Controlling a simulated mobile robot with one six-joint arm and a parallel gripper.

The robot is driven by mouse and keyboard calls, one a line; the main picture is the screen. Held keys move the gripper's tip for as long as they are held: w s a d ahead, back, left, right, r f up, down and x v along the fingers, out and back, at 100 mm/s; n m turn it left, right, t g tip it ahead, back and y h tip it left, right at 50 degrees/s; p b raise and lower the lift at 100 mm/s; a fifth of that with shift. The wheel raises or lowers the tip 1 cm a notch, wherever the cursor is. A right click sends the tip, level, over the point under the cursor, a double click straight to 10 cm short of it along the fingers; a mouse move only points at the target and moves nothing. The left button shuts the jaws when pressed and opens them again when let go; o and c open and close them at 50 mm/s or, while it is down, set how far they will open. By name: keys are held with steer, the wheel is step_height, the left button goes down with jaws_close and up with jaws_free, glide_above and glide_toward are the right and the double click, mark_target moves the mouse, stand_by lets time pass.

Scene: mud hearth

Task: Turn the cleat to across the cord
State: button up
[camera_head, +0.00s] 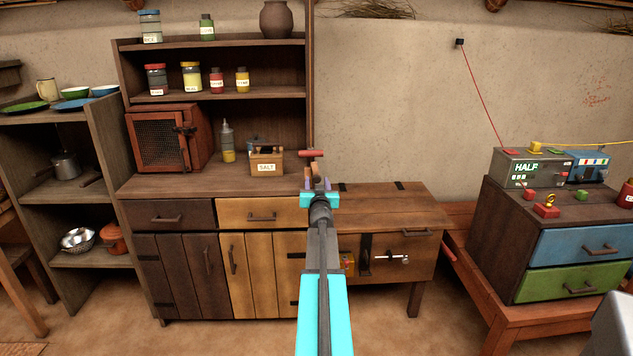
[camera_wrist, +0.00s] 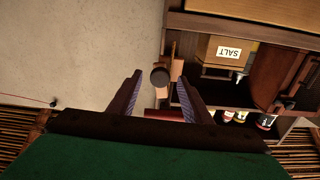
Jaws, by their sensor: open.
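My gripper (camera_head: 319,190) is in front of the right end of the wooden hutch, its fingers apart. In the wrist view the gripper (camera_wrist: 161,95) has a dark round knob or post end (camera_wrist: 160,77) between its fingers, with no clear contact. A red bar (camera_head: 311,153) shows just beyond the fingertips, with a brown piece beside it. The red bar also shows in the wrist view (camera_wrist: 163,115). It may be the cleat; I cannot tell for sure. A thin red cord (camera_head: 482,96) runs from a black wall mount (camera_head: 459,42) down to a grey box marked HALF (camera_head: 530,167).
A salt box (camera_head: 266,160) stands on the hutch counter left of my gripper. A wooden chest (camera_head: 390,212) is below right, with a white-and-red fitting (camera_head: 398,258) on its front. A drawer unit (camera_head: 520,252) stands farther right. The wall between is bare.

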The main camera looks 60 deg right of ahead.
mark_target(316, 173)
steer(key=shift+x, duration=1.45)
steer(key=shift+a, duration=0.1)
steer(key=c, duration=1.1)
